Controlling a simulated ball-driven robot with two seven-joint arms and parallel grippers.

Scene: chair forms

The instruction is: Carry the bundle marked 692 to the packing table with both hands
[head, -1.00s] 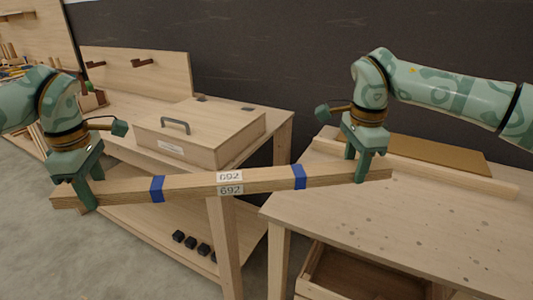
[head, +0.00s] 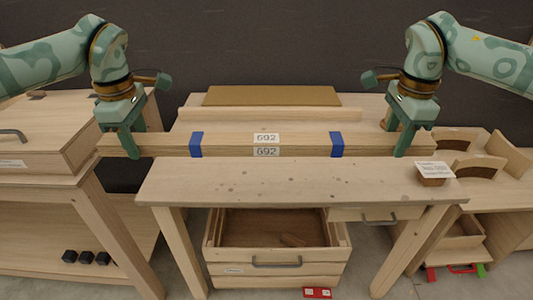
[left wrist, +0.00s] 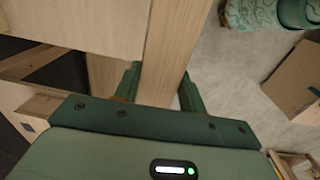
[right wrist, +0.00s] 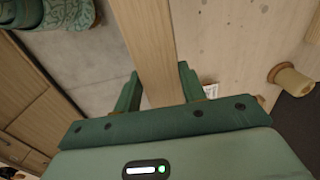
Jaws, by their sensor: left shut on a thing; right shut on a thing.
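The bundle marked 692 (head: 308,146) is a long pale pair of wooden boards with two blue bands and white 692 labels. It lies level across the head view, in front of the middle table (head: 300,190), likely the packing table. My left gripper (head: 130,140) is shut on its left end, my right gripper (head: 400,140) on its right end. The wrist views show the bundle between the fingers of the left gripper (left wrist: 160,88) and the right gripper (right wrist: 158,86). The bundle appears above the tabletop; whether it touches is unclear.
A brown mat (head: 270,96) lies at the table's back behind a wooden strip. A small labelled block (head: 433,178) sits at its right edge. A lidded box (head: 45,145) stands on the left bench. Curved wooden forms (head: 480,165) stand right. The tabletop's front strip is mostly clear.

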